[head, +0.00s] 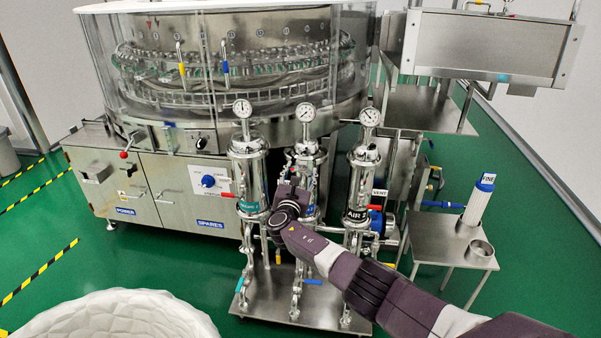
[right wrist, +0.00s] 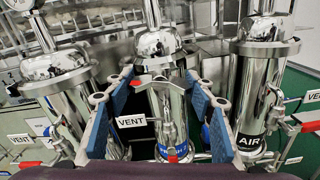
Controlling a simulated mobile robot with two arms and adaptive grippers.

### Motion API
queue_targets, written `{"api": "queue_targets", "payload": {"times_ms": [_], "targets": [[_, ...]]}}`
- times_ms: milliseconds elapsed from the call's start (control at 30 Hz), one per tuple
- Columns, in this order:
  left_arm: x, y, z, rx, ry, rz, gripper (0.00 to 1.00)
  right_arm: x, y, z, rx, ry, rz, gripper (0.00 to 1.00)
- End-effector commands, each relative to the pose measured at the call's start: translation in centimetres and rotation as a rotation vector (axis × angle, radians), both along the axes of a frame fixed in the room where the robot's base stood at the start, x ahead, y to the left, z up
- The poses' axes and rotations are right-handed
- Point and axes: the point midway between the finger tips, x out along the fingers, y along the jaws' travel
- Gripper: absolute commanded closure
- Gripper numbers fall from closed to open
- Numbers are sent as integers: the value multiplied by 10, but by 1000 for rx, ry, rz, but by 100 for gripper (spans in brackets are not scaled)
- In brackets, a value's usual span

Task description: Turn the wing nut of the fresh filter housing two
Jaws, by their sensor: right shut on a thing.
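Three steel filter housings stand in a row. The middle housing (head: 306,150) has a blue label, mostly covered by my arm in the head view; in the right wrist view this housing (right wrist: 168,108) fills the centre, its label only partly readable. The head view hides the nut behind the gripper. My left gripper is not in view.
The left housing (head: 250,182) and the AIR housing (head: 362,185) stand close on either side. A VENT tag (right wrist: 131,121) and a red-handled valve (right wrist: 172,158) are near the fingers. A small steel table (head: 440,240) with a white filter cartridge (head: 479,200) is at right.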

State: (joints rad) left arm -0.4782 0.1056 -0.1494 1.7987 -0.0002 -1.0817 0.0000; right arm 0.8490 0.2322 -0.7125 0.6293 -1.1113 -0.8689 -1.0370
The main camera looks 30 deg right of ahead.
Motion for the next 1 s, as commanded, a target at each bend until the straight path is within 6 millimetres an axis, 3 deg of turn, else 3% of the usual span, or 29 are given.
{"api": "queue_targets", "payload": {"times_ms": [200,233,400,767,1000], "targets": [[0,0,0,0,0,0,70,-1,1,-4,3,4,2,74],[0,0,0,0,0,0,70,-1,1,-4,3,4,2,49],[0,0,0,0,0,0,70,-1,1,-3,2,3,1,32],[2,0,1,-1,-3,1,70,-2,2,-1,1,0,1,32],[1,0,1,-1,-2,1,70,-15,11,-2,3,-1,1,32]]}}
